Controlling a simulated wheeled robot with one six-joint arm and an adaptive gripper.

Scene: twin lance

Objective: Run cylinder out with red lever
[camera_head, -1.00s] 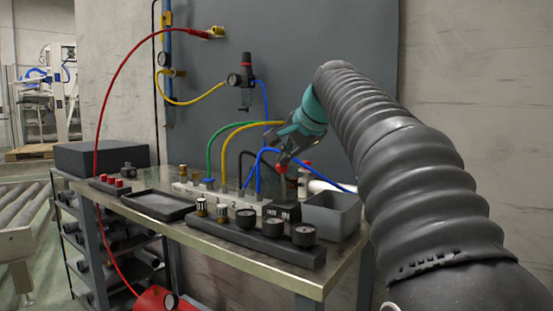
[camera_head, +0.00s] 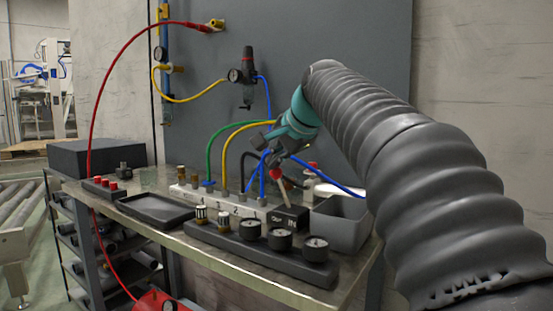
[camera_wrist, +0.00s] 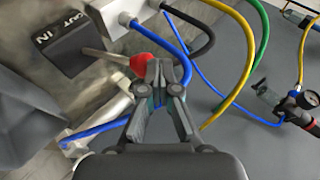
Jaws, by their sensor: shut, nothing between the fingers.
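The red lever has a red ball knob (camera_head: 276,173) on a pale rod. It rises from a black box (camera_head: 290,217) marked OUT and IN, and leans left in the head view. The wrist view also shows the knob (camera_wrist: 139,64), the rod (camera_wrist: 105,55) and the box (camera_wrist: 68,48). My gripper (camera_wrist: 167,68) is shut and empty, its fingers right beside the knob; I cannot tell whether they touch. In the head view my gripper (camera_head: 272,152) is just above the knob. A pale cylinder-like body (camera_head: 330,189) lies behind the grey bin, partly hidden; I cannot tell its rod position.
The grey bin (camera_head: 340,225) stands right of the lever box. A white manifold (camera_head: 220,197) with blue, black, yellow and green hoses runs close by. A gauge block (camera_head: 262,250) lies in front. An empty black tray (camera_head: 157,210) is at left. Hoses loop near my fingers.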

